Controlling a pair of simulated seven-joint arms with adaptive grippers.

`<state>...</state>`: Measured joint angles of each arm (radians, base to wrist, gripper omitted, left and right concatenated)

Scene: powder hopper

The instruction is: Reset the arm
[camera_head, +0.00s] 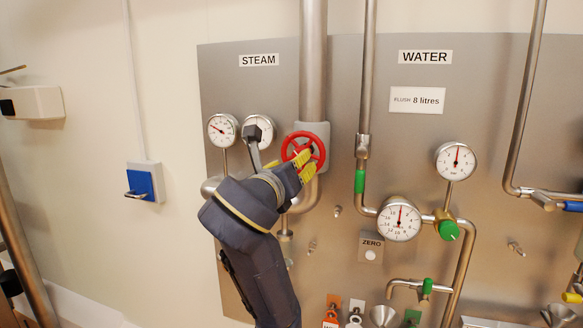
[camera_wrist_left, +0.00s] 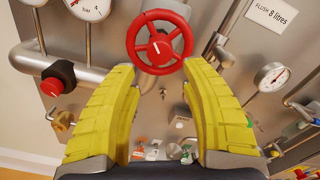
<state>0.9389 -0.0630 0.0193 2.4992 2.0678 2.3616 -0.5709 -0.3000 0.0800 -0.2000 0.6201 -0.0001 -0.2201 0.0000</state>
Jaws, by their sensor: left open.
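My left gripper (camera_head: 304,163) is in front of the red handwheel (camera_head: 291,141) on the steam pipe, its yellow fingers overlapping the wheel's right side in the head view. In the left wrist view, my left gripper (camera_wrist_left: 160,72) is open, with its two yellow fingers spread wide and nothing between them. The red handwheel (camera_wrist_left: 160,14) lies beyond the fingertips there, centred between them. Whether a finger touches the wheel I cannot tell. My left arm (camera_head: 262,270) rises from the bottom of the head view. My right gripper is not in view.
A grey panel (camera_head: 250,85) carries pipes and gauges. A water gauge (camera_head: 399,219) and green knob (camera_head: 448,230) are at right. A red button (camera_wrist_left: 51,87) is left of the fingers. A blue wall box (camera_head: 141,182) is left of the panel. Small bottles and funnels stand low.

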